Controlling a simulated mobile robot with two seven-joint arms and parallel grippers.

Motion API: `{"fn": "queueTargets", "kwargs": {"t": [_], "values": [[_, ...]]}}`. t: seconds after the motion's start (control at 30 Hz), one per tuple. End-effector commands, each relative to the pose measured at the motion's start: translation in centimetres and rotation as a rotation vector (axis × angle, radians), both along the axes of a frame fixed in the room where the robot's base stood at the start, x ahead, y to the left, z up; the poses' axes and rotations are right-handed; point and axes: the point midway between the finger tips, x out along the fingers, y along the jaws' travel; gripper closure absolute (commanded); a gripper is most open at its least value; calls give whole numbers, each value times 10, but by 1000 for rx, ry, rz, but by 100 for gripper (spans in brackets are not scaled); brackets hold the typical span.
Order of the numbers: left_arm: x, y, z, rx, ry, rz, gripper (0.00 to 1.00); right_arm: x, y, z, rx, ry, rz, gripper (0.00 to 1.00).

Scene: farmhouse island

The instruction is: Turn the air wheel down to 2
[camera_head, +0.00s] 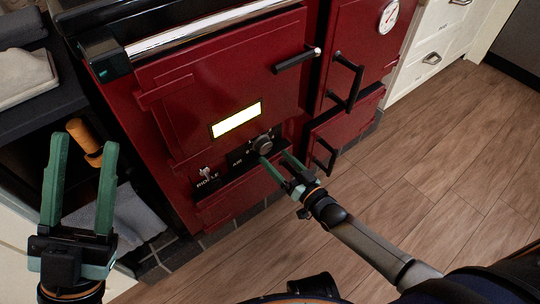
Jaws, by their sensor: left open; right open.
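The air wheel (263,145) is a round dark knob on a black plate low on the front of the red stove (215,85). Markings sit on the plate around it, too small to read surely. My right gripper (274,161) is open, its green fingertips just below and right of the wheel. I cannot tell whether they touch it. My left gripper (84,165) is open and empty at the lower left, fingers pointing up, well away from the wheel. The wheel's number setting cannot be made out.
A riddle lever (205,172) sits left of the wheel, and a glowing window (237,119) above it. Black door handles (345,82) stick out at the right. An orange-brown object (84,138) and grey cloth (135,215) are near my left gripper. Wooden floor (430,150) is clear at the right.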

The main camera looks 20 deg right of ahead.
Motion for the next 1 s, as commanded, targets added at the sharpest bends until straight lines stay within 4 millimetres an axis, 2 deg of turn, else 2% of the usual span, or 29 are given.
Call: {"fn": "queueTargets", "kwargs": {"t": [0.03, 0.2, 0.6, 1.0], "values": [[0, -1, -8, 3, 2, 2, 50, 10, 4, -2, 1, -3, 0, 11], [1, -2, -16, 13, 5, 6, 50, 28, 11, -2, 0, -1, 1, 11], [1, -2, -18, 16, 8, 8, 50, 36, 13, 0, 1, 1, 0, 11], [1, -2, -18, 15, 8, 6, 50, 35, 13, 0, 0, 1, 0, 55]]}}
